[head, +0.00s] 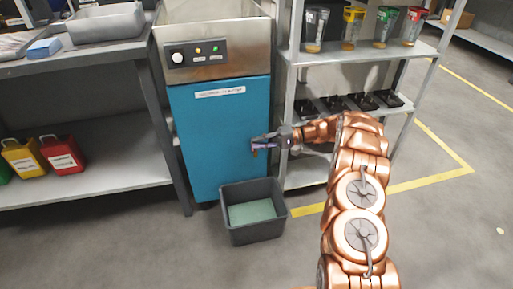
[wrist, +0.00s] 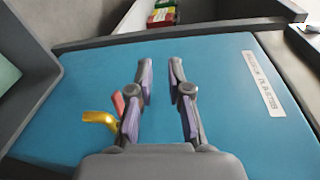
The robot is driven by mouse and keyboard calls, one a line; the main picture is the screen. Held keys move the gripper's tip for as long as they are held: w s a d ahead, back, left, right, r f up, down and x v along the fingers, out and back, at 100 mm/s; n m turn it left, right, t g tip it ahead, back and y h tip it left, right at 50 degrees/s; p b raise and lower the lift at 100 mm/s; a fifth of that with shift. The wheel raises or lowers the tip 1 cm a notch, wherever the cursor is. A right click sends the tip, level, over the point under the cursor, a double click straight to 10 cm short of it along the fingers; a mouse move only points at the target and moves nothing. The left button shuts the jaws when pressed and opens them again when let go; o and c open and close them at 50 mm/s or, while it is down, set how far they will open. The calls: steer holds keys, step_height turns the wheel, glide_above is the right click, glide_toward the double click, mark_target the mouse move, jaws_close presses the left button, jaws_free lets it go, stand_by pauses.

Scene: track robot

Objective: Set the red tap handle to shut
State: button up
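The red tap handle (wrist: 118,102) shows in the wrist view as a short red piece just left of my gripper's left finger, which partly hides it. The brass-yellow tap spout (wrist: 100,119) sticks out beside it from the blue cabinet front (wrist: 230,110). In the head view the tap (head: 254,152) is small, just under my gripper (head: 260,142), and its handle is hard to make out. My gripper (wrist: 160,72) is open, with its purple-padded fingers apart and only blue panel between them. I cannot tell whether the left finger touches the handle.
A dark grey bin (head: 253,236) with a pale green bottom stands on the floor below the tap. A shelf rack (head: 331,110) with cups and black parts stands right of the cabinet. A workbench (head: 100,60) stands left. Yellow-lined floor at right is clear.

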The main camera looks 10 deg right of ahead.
steer(key=w+d+f+t+y, duration=0.1)
steer(key=w+d+f+t, duration=0.2)
steer(key=d+f, duration=0.45)
steer(key=b+x, duration=0.1)
steer(key=x, duration=0.6)
steer(key=shift+a+r+b, duration=0.25)
steer(key=shift+r+b, duration=0.05)
steer(key=shift+r, duration=0.05)
jaws_close()
